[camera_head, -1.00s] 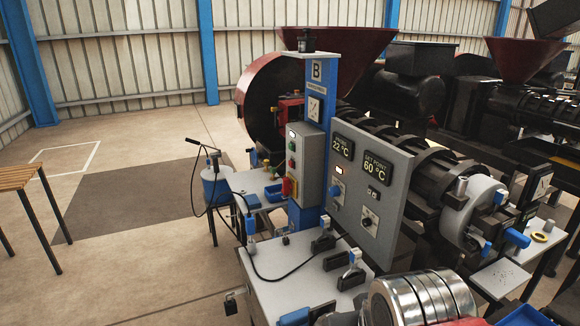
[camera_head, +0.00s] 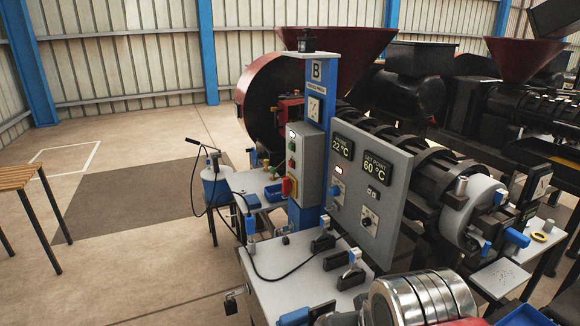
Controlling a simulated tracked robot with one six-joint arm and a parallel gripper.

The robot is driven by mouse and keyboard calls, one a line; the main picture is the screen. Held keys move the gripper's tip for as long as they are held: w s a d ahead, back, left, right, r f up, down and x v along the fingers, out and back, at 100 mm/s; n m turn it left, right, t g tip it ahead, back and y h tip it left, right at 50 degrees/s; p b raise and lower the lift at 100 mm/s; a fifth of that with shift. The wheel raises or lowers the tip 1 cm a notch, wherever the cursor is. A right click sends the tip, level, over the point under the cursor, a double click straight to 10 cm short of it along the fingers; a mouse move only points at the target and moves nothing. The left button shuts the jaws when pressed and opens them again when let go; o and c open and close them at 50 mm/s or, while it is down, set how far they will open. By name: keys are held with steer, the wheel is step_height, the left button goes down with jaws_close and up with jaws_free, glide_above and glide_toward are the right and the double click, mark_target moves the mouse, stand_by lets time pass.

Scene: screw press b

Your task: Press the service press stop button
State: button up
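The service press control box (camera_head: 311,163) is a grey box on the blue column (camera_head: 322,120) marked B. Its left-hand face carries a column of small buttons (camera_head: 292,147) in green and red, with a pale lamp above. Which small button is the stop is too small to read. A larger red and yellow switch (camera_head: 289,187) sits at the bottom of that face. Nothing covers the buttons. My gripper is not in view, so its state does not show.
A grey panel (camera_head: 372,170) with displays reading 22 °C and 60 °C stands right of the box. A grey bench (camera_head: 300,277) with clamps and a cable lies in front. A blue container (camera_head: 215,187) stands left. Floor (camera_head: 150,265) left of the bench is clear.

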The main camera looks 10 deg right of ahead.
steer(key=shift+c, duration=0.4)
jaws_close()
stand_by(1.2)
